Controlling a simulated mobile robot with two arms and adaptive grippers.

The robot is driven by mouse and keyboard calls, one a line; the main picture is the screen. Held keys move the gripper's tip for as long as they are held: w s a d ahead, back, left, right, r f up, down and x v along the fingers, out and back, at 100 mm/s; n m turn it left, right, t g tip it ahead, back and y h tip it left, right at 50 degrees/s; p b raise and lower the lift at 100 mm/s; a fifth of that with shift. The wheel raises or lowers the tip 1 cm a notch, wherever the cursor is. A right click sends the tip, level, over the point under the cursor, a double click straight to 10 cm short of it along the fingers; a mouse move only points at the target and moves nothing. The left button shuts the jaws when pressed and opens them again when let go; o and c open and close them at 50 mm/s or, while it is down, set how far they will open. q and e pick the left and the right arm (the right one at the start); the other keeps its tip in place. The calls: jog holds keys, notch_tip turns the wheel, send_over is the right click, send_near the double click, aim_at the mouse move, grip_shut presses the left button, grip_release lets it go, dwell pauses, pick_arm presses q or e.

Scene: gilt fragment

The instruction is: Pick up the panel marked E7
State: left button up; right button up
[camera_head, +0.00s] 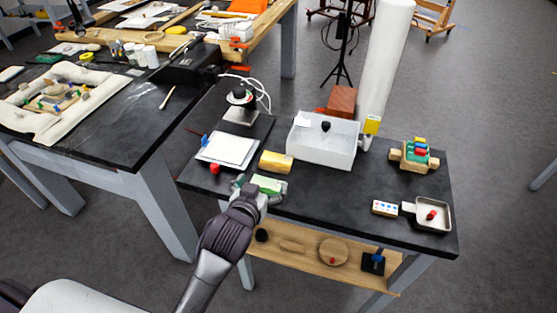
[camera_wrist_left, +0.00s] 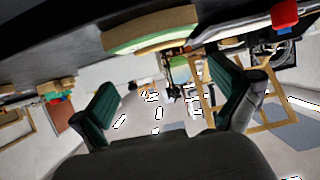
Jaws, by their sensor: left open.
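No E7 marking is readable on anything in view. A small pale green and cream block (camera_head: 268,183) lies at the front edge of the black table. It shows in the left wrist view as a tan piece with a green edge (camera_wrist_left: 150,32). My left gripper (camera_head: 261,188) is open at this block, its fingers on either side of it in the head view. In the left wrist view the dark green fingers (camera_wrist_left: 162,78) are spread, with the block beyond their tips; I cannot tell whether they touch it. My right gripper is not in view.
A yellow block (camera_head: 276,161), a white panel (camera_head: 228,149) and a red knob (camera_head: 214,168) are close by. A white tray (camera_head: 322,148) stands behind. A small pan (camera_head: 432,214) is at the right. The table's front middle is clear. A wooden shelf (camera_head: 310,262) lies below.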

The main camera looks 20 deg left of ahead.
aim_at(274, 167)
pick_arm(q)
jog(key=x, duration=0.4)
jog(key=shift+w, duration=0.1)
jog(key=shift+w+f, duration=0.2)
jog(key=shift+w, duration=0.25)
jog(key=x, duration=0.2)
jog(key=p+x, duration=0.1)
jog(key=x, duration=0.1)
jog(key=shift+w+f, duration=0.15)
jog(key=shift+f, duration=0.2)
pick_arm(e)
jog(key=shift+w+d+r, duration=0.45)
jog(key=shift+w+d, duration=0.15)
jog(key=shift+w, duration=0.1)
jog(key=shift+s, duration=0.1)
pick_arm(q)
jog(key=shift+c, duration=1.2)
jog(key=c, duration=0.6)
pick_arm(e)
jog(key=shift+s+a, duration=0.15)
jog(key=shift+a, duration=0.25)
